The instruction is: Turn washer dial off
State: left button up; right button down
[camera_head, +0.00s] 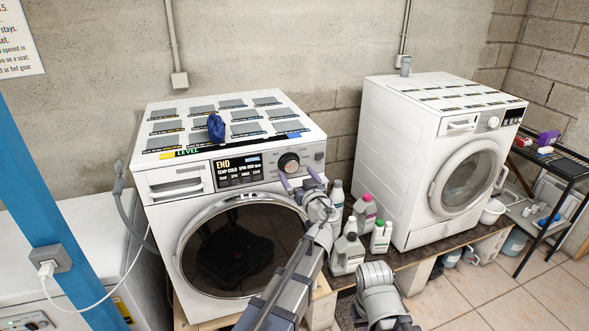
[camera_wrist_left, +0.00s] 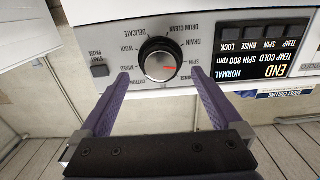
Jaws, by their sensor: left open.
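The dial (camera_head: 289,161) is a round black knob with a silver face on the left washer's (camera_head: 170,214) front panel. In the left wrist view, the dial (camera_wrist_left: 160,61) appears upside down, and its red mark points to the right, close to a SPIN label. The display (camera_wrist_left: 276,50) beside it reads END. My left gripper (camera_head: 299,181) is open, its purple fingertips just in front of the panel. In the left wrist view, my left gripper (camera_wrist_left: 159,73) has one finger on each side of the dial, with gaps and no visible contact. My right gripper is not in view.
A START/PAUSE button (camera_wrist_left: 99,67) sits beside the dial. Several bottles (camera_head: 347,252) stand between the washers, close to my left arm. A second washer (camera_head: 426,143) stands at the right. A blue post (camera_head: 45,203) rises at the left.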

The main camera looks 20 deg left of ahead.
aim_at(292, 167)
pick_arm(q)
jog(key=shift+x, duration=2.3)
jog(key=c, duration=1.3)
jog(key=shift+c, duration=0.2)
